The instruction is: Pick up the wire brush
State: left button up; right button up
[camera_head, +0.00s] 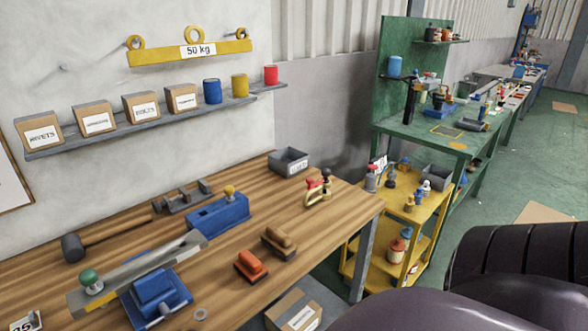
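Two brush-like blocks lie on the wooden workbench (215,275). One has a brown wooden grip and body (279,242); it looks most like the wire brush, but its bristles are not clearly visible. The other is an orange-handled block (251,265) just in front and to the left, with a dark base. Both rest flat near the bench's front edge, close together but apart. Neither gripper is in view, and nothing is seen holding either block.
A red-handled toggle clamp (318,187) and grey bin (288,162) stand farther back. A yellow cart (372,263) stands beyond the bench's right end.

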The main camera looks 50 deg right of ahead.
aim_at(281, 244)
jog(key=z, duration=1.55)
